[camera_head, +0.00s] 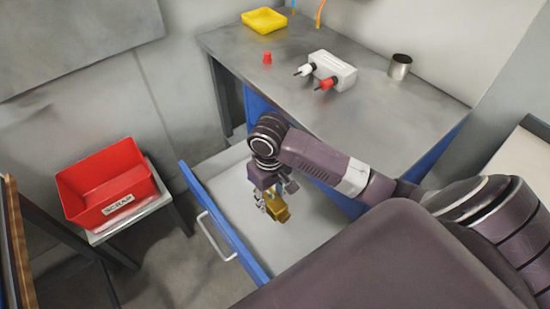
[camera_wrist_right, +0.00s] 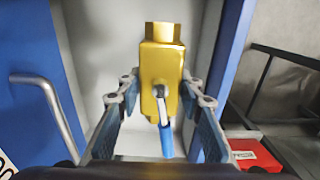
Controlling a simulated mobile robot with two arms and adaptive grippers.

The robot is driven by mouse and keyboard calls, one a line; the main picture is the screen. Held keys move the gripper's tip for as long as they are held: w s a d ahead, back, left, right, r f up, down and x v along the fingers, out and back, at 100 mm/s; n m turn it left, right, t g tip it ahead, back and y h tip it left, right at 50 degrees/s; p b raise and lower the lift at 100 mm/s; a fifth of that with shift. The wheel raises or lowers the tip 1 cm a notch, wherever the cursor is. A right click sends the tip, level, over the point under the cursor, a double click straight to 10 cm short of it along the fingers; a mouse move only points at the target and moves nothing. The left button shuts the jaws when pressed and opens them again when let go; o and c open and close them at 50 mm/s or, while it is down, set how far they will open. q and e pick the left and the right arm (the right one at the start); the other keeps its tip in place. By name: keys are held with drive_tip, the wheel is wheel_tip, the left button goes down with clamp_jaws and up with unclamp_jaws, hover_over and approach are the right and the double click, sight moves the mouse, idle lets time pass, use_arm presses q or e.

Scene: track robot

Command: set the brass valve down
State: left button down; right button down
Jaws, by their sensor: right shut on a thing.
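The brass valve (camera_head: 280,210) is in my right gripper (camera_head: 268,200), over the open drawer (camera_head: 314,215) of the blue workbench. In the right wrist view the valve (camera_wrist_right: 161,65) sits between the two fingers of the gripper (camera_wrist_right: 160,95), which are shut on it. Its lever has a blue grip (camera_wrist_right: 166,141). The pale drawer floor (camera_wrist_right: 105,30) shows around the valve. I cannot tell whether the valve touches the drawer floor. My left gripper is in neither view.
The drawer's blue front (camera_head: 222,222) has a metal handle (camera_head: 216,236). A red scrap bin (camera_head: 105,185) stands on a small stand at the left. On the bench are a yellow tray (camera_head: 264,20), a red cap (camera_head: 267,57), a white device (camera_head: 333,70) and a metal cup (camera_head: 400,66).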

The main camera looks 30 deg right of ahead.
drive_tip(key=f, duration=0.1)
drive_tip(key=d+f, duration=0.1)
drive_tip(key=s+f, duration=0.1)
drive_tip(key=shift+d+f, duration=0.15)
drive_tip(key=shift+d, duration=0.05)
drive_tip(key=b, duration=0.2)
hover_over(277, 236)
wheel_tip(277, 236, down, 15)
drive_tip(key=shift+a+r, duration=0.1)
drive_tip(key=shift+f+b, duration=0.55)
drive_tip(key=shift+f, duration=1.55)
drive_tip(key=shift+f, duration=0.1)
drive_tip(key=c, duration=1.3)
unclamp_jaws()
drive_tip(key=shift+f, duration=0.1)
wheel_tip(277, 236, up, 12)
drive_tip(key=shift+r+p, duration=0.2)
drive_tip(key=shift+p, duration=0.75)
